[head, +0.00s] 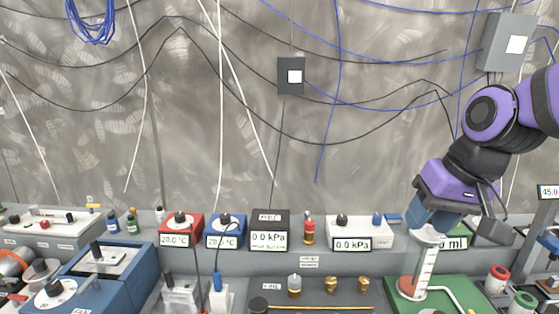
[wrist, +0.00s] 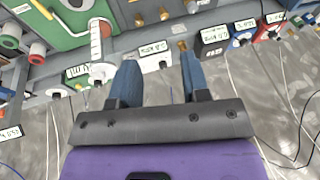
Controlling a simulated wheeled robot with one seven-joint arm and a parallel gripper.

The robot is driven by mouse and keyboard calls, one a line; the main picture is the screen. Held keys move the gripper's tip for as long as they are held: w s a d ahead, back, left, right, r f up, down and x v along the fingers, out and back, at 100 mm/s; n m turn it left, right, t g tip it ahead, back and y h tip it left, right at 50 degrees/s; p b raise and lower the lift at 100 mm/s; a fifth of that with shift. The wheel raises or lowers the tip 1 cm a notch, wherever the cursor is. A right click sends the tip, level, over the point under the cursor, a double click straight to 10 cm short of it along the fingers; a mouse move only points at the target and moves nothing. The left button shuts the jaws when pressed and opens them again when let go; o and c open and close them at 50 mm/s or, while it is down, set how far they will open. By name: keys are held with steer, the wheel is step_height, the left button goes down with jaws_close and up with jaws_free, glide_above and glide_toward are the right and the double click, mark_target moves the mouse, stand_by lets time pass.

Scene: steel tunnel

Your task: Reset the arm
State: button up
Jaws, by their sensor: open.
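My purple and black arm comes in from the right in the head view. My gripper (head: 432,222) points downward above the right part of the bench, over a clear graduated cylinder (head: 424,262) that stands on a green panel. In the wrist view my gripper (wrist: 158,72) shows two blue fingers set apart, with nothing between them. The graduated cylinder also shows in the wrist view (wrist: 97,45), beyond the left finger and apart from it. In the head view the gripper hides part of a display reading "ml".
The bench holds a red box (head: 181,229), a blue box (head: 226,232), a black kPa meter (head: 270,230) and a white kPa meter (head: 360,233). A green panel (head: 455,300) lies at the right front. Cables hang on the wall; the air left of my arm is clear.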

steer(key=s+d+r+t+h, duration=0.2)
steer(key=s+d+r, duration=0.2)
steer(key=s, duration=0.5)
steer(key=shift+s+d+r, duration=0.35)
steer(key=shift+d, duration=0.85)
stand_by(0.6)
